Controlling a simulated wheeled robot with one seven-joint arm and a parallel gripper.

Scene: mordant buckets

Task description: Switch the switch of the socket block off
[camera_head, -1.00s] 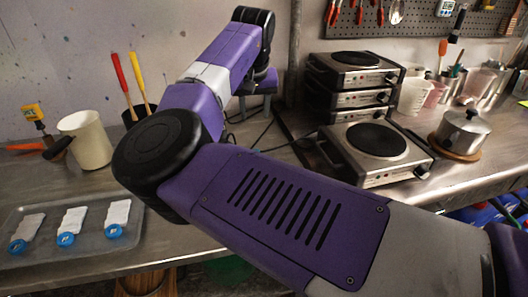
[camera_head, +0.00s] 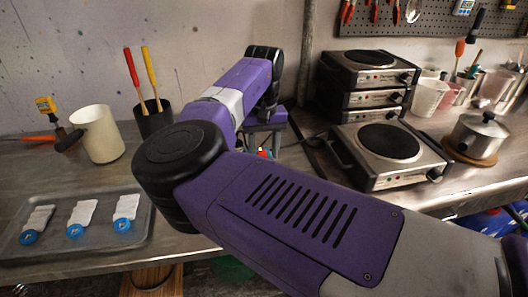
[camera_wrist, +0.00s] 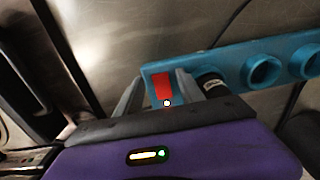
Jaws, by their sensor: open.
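The socket block (camera_wrist: 230,73) is a light-blue bar running across the upper right of the wrist view. Its red switch (camera_wrist: 162,86) is at the left end, with a small bright spot at its near edge. Round sockets (camera_wrist: 262,70) sit to the right, and a black plug (camera_wrist: 211,84) is in the one closest to the switch. My gripper (camera_wrist: 158,82) is open, with one finger on each side of the switch; I cannot tell whether they touch the block. In the head view, my gripper (camera_head: 265,128) is low over the bench and a red spot of the switch (camera_head: 263,153) shows below it.
Stacked hot plates (camera_head: 365,75) and a single hot plate (camera_head: 389,143) stand right of my gripper, with a dark cable nearby. A white jug (camera_head: 98,135), a black holder (camera_head: 154,120) and a metal tray (camera_head: 50,245) are on the left.

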